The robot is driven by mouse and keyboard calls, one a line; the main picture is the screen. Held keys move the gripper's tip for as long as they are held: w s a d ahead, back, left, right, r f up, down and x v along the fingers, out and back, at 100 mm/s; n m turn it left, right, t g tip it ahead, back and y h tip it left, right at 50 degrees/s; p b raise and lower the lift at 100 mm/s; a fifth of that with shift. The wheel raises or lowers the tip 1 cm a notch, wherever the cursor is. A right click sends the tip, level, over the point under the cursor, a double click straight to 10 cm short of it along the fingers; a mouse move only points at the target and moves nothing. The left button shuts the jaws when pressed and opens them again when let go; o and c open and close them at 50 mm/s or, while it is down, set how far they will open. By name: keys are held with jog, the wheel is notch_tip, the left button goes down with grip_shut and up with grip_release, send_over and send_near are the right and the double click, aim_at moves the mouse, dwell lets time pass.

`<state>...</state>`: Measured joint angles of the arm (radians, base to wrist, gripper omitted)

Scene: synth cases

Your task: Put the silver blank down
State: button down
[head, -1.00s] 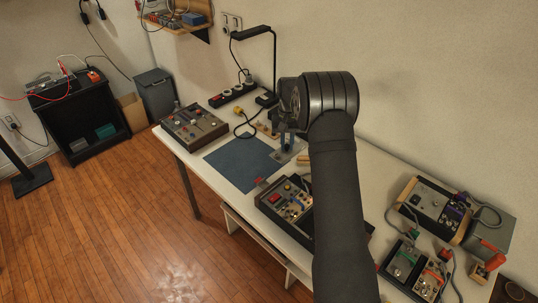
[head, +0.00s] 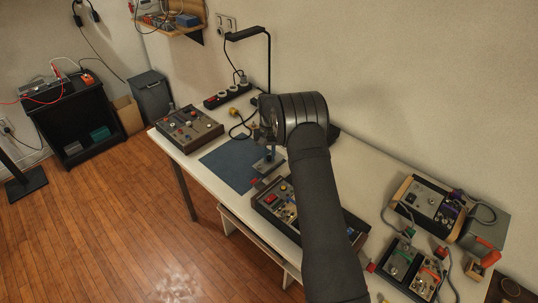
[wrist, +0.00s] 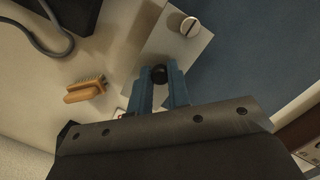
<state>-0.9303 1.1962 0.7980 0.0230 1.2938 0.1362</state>
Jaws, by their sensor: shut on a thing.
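The silver blank (wrist: 178,46) is a flat grey plate with a slotted screw at one end and a black knob. My gripper (wrist: 158,92) has its blue fingers shut on the black knob. In the head view, the blank (head: 262,166) shows below my gripper (head: 270,152), by the right edge of the dark blue mat (head: 226,164). In the wrist view, the blank overlaps the edge of the mat (wrist: 265,45). I cannot tell whether it touches the surface below.
A dark panel case (head: 272,200) lies close in front of my gripper, partly hidden by my arm. Another panel box (head: 188,128) stands left of the mat. In the wrist view, a small wooden brush-like piece (wrist: 85,91) lies left of my gripper. Most of the mat is bare.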

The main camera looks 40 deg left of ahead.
aim_at(269, 157)
jog(key=shift+f, duration=0.15)
jog(key=c, duration=1.3)
grip_release()
jog(key=shift+c, duration=0.2)
notch_tip(269, 157, up, 12)
jog(key=w+a, duration=0.1)
jog(key=shift+w+a, duration=0.15)
jog(key=f, duration=0.4)
jog(key=s+d+f, duration=0.1)
jog(key=f, duration=0.6)
jog(key=shift+s+d+f, duration=0.15)
jog(key=shift+d+f, duration=0.05)
jog(key=shift+f, duration=0.15)
jog(key=shift+r, duration=1.6)
